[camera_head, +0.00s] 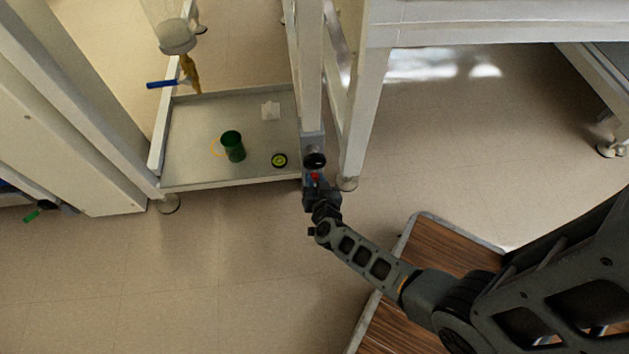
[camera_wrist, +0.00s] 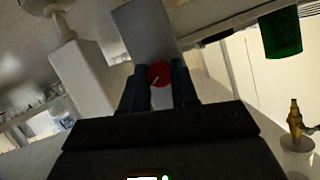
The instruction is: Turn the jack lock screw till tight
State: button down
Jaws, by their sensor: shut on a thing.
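The jack lock screw has a round red head (camera_wrist: 159,73) with a pale line across it, on a grey bracket on a table leg. It also shows as a small red spot in the head view (camera_head: 315,177). My gripper (camera_wrist: 161,86) is shut on the red head, with one dark finger on each side. In the head view my gripper (camera_head: 314,189) reaches the foot of the pale leg (camera_head: 311,75), below a round black part (camera_head: 315,160). The fingertips are too small there to make out.
Another table leg (camera_head: 362,120) stands close on the right. A brown wooden platform (camera_head: 430,240) lies under my arm. Floor is free at the lower left.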

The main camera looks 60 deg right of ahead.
jog(key=m+t+b, duration=0.1)
jog(key=m+t+y, duration=0.1)
jog(key=m, duration=0.1)
jog(key=shift+s+f+b, duration=0.15)
jog(key=shift+f+b, duration=0.05)
jog(key=shift+b, duration=0.2)
jog(key=m+t, duration=0.2)
jog(key=m, duration=0.1)
jog(key=shift+y, duration=0.4)
jog(key=m+t, duration=0.1)
jog(key=m, duration=0.3)
jog(key=shift+s+d+f+t, duration=0.1)
jog(key=shift+f+t, duration=0.1)
jog(key=shift+t, duration=0.2)
jog(key=shift+f+m+t+h, duration=0.1)
jog(key=shift+m+t+h, duration=0.25)
jog(key=shift+m, duration=0.7)
jog(key=shift+m+t+h, duration=0.25)
jog(key=shift+m+t, duration=0.1)
jog(key=shift+m, duration=0.7)
jog(key=c, duration=0.9)
grip_release()
jog(key=shift+o, duration=0.2)
